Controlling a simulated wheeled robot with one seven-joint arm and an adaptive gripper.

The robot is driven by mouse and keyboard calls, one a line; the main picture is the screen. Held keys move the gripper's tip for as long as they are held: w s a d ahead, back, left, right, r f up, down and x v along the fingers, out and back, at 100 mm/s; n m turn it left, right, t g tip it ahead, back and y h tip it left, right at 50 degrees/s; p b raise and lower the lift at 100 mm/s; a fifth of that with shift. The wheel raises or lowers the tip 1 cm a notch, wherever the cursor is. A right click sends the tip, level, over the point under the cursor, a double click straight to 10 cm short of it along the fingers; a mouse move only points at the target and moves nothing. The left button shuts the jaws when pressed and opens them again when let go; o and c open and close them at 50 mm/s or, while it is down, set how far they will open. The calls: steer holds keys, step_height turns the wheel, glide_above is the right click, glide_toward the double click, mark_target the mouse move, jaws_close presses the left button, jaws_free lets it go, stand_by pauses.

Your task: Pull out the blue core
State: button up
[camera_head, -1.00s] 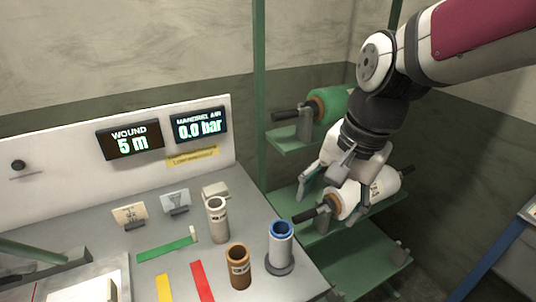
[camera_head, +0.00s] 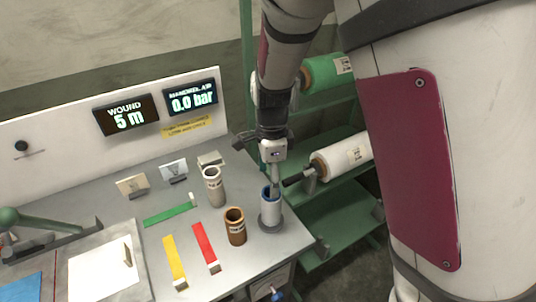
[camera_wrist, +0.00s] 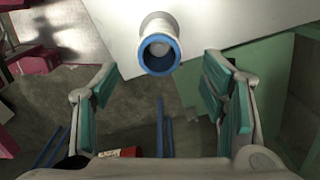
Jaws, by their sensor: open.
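The blue core (camera_head: 271,212) is a pale tube with a blue rim, upright on a round dark base at the bench's right front corner. In the wrist view, its blue-rimmed mouth (camera_wrist: 147,65) faces me, with a pale round post inside. My gripper (camera_head: 274,178) is just above the core, partly covering its mouth. In the wrist view, my gripper (camera_wrist: 160,92) is open and empty, its green-padded fingers wide apart. The core lies toward the top of that view, sideways between the fingers. I see no contact there.
A brown core (camera_head: 236,229) and a beige core (camera_head: 213,190) stand left of the blue core. Green, yellow and red strips lie on the bench (camera_head: 110,190). A rack at right holds a white roll (camera_head: 345,157) and a green roll (camera_head: 322,72). A display reads 0.0 bar.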

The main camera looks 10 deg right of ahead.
mark_target(271, 200)
step_height(271, 200, down, 10)
steer(key=shift+r, duration=0.1)
stand_by(0.4)
steer(key=c, duration=1.2)
